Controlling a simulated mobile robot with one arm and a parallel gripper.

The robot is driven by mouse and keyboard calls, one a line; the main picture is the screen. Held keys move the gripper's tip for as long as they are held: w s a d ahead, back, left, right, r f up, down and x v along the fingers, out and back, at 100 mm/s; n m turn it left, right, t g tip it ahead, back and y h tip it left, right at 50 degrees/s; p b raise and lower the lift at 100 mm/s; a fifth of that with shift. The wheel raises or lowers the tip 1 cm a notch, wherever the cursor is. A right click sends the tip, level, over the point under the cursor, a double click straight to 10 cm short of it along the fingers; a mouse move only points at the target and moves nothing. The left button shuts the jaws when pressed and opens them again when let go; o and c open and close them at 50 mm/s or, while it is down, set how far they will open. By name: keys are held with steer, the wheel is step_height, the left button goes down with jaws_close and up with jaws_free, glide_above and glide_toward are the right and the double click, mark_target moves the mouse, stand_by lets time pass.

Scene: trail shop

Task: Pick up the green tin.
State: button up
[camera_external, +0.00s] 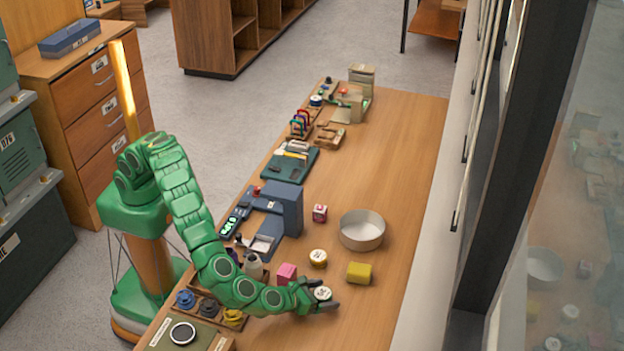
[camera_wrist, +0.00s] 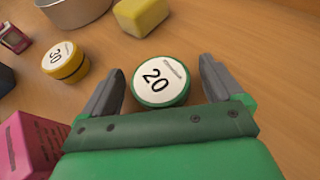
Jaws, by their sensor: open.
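My gripper is open and low over the table. In the external view the tin's white top (camera_external: 323,293) shows at my gripper (camera_external: 322,298), partly hidden by the fingers.
A pink box (camera_wrist: 35,140) is close on the left. A yellow block (camera_external: 359,273) and a round metal pan (camera_external: 362,230) stand beyond. The table (camera_external: 385,190) is clear on the right, towards the window.

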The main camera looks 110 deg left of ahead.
mark_target(323, 293)
steer(key=c, duration=1)
steer(key=shift+c, duration=0.2)
steer(key=shift+r, duration=0.5)
step_height(323, 293, up, 2)
steer(key=shift+r, duration=0.25)
steer(key=s+a+r, duration=0.1)
steer(key=s+r, duration=0.2)
steer(key=s+a+r, duration=0.1)
steer(key=s+r, duration=0.1)
steer(key=s, duration=0.2)
steer(key=s+a+r, duration=0.1)
steer(key=s+r, duration=0.2)
steer(key=s, duration=0.1)
steer(key=shift+s+r, duration=0.1)
steer(key=shift+r, duration=0.25)
steer(key=shift+s+a+r, duration=0.2)
steer(key=shift+s+r, duration=0.05)
steer(key=shift+s, duration=0.3)
steer(key=shift+s+a+r, duration=0.15)
steer(key=shift+s+r, duration=0.1)
steer(key=shift+s, duration=0.3)
